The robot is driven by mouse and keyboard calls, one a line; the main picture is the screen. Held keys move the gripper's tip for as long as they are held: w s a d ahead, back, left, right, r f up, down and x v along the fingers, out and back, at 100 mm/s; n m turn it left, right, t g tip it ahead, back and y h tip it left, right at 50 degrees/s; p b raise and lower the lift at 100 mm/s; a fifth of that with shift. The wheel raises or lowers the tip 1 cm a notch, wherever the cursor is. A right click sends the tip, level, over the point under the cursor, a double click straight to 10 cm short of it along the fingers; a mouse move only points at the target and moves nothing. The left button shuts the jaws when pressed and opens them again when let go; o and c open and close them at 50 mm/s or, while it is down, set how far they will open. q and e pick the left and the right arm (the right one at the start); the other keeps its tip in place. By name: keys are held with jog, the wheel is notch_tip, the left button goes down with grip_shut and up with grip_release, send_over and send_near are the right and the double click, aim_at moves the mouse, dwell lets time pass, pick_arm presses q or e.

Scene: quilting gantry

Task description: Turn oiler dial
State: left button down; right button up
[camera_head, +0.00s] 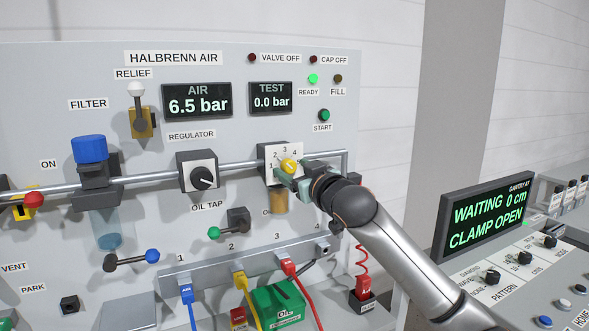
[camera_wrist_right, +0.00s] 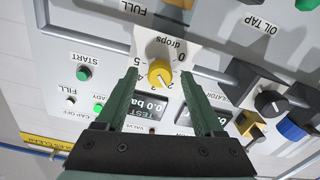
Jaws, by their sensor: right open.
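The oiler dial is a yellow round knob (camera_head: 288,165) on a pale scale plate with numbers, above an amber bowl (camera_head: 278,201). The same yellow knob (camera_wrist_right: 159,74) shows in the right wrist view, with "drops" printed beside it. My right gripper (camera_head: 296,172) is at the dial, coming in from the right. In the wrist view the green fingers of my right gripper (camera_wrist_right: 163,74) are open, one on each side of the knob, with visible gaps. Whether the tips reach its depth is hard to tell. My left gripper is not in view.
A horizontal pipe (camera_head: 236,168) links the filter (camera_head: 92,173), the regulator (camera_head: 198,171) and the oiler. The oil tap (camera_head: 237,220) and a manifold (camera_head: 205,270) with coloured hoses sit below. A control console (camera_head: 500,262) stands at the right.

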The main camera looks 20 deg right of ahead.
jog(key=shift+c, duration=0.3)
grip_shut()
dwell(0.3)
